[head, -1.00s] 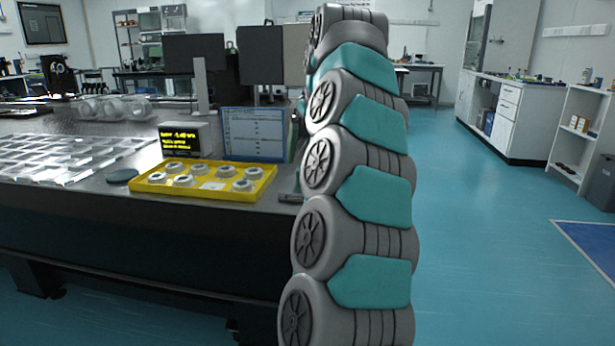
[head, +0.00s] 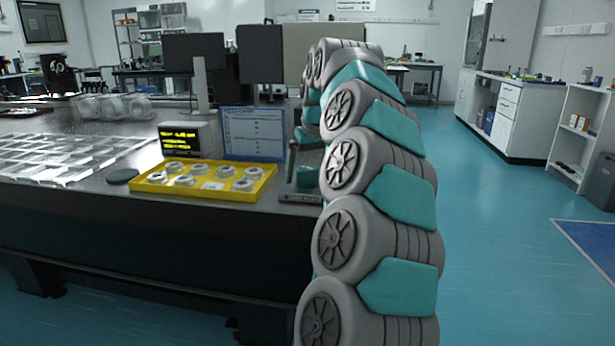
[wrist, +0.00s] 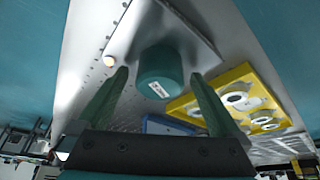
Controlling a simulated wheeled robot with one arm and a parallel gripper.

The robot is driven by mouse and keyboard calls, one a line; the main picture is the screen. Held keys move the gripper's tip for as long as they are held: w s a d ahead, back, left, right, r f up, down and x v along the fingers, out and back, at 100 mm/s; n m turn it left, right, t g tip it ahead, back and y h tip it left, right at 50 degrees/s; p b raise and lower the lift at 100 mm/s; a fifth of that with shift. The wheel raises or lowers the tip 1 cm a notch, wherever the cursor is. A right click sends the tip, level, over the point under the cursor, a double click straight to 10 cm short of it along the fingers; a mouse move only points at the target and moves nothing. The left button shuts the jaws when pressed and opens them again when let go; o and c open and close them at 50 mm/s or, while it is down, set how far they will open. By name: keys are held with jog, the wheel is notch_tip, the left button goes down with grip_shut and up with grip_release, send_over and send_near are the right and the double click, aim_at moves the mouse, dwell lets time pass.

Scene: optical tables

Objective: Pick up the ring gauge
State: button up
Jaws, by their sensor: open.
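A teal cylinder (wrist: 160,66) with a white label, which I take to be the ring gauge, stands on a pale metal plate (wrist: 192,32) in the wrist view. In the head view the teal cylinder (head: 308,177) is partly hidden by my arm, at the table's right end. My gripper (wrist: 159,75) is open and empty. Its two green fingers appear on either side of the cylinder in the wrist view, with gaps at both sides. I cannot tell how far the fingertips are from it. In the head view one finger hangs beside the cylinder.
A yellow tray (head: 208,196) with several white ring-shaped parts lies left of the cylinder. A tablet screen (head: 254,134) and a small yellow-lettered display (head: 180,141) stand behind the tray. A dark disc (head: 122,176) lies left of it.

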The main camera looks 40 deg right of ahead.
grip_shut()
dwell(0.7)
